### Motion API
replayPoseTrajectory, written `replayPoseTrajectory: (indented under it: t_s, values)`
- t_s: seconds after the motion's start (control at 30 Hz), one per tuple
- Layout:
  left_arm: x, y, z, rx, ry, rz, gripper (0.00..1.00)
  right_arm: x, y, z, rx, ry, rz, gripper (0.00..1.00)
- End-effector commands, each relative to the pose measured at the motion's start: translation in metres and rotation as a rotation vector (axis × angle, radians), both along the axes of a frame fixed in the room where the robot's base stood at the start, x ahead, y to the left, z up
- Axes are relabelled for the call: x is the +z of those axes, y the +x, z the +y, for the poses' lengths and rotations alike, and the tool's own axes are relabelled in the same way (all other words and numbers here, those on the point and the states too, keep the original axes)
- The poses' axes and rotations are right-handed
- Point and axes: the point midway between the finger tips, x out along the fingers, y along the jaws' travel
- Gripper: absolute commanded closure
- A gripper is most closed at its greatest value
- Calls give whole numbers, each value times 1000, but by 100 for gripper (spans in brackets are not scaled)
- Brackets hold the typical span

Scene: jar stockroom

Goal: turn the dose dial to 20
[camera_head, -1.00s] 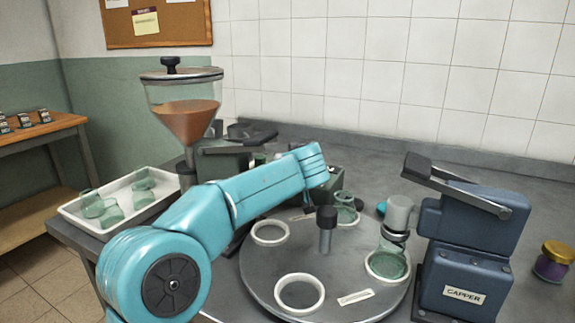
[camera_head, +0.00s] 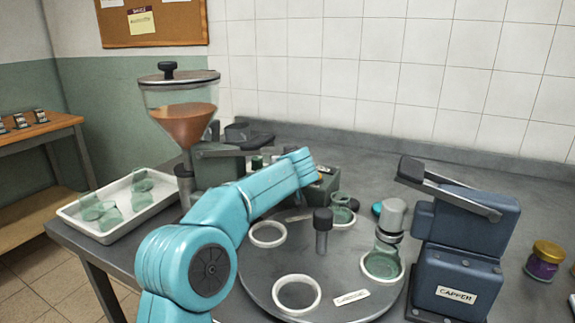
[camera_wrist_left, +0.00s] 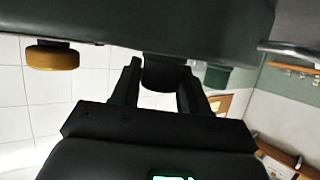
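The filler (camera_head: 218,170) is a dark green machine with a clear hopper (camera_head: 182,122) of orange-brown material, behind the turntable. My left arm reaches in front of it, and the arm hides the left gripper and the dial face in the head view. In the left wrist view, my left gripper (camera_wrist_left: 160,75) has one black finger on each side of a dark round knob (camera_wrist_left: 163,77), apparently the dose dial, under a dark green body (camera_wrist_left: 150,24). The knob nearly fills the gap; I cannot tell whether the fingers press it. No dial number is readable. My right gripper is out of view.
A grey turntable (camera_head: 263,279) with white rings stands in front, with a green jar (camera_head: 383,263) under the blue capper (camera_head: 462,230). A white tray (camera_head: 120,237) of jars is at left. A purple jar (camera_head: 541,265) stands at far right.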

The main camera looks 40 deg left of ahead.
Motion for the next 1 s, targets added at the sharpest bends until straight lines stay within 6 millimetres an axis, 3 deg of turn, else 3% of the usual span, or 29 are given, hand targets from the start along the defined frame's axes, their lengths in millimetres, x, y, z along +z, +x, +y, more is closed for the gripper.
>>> replayPoseTrajectory:
  t_s: [0.2,0.5,0.87,0.9,0.93,1.0]
  values:
    - [-3,2,0,142,2,-2,86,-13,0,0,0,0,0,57]
    - [4,1,0,395,0,-1,86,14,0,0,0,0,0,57]
    - [1,-1,1,418,2,-3,86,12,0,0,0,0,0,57]
    - [1,-1,1,418,2,-3,43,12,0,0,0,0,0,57]
    - [1,-1,1,418,2,-3,35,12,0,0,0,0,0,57]
    - [1,-1,1,418,2,-2,35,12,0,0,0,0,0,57]
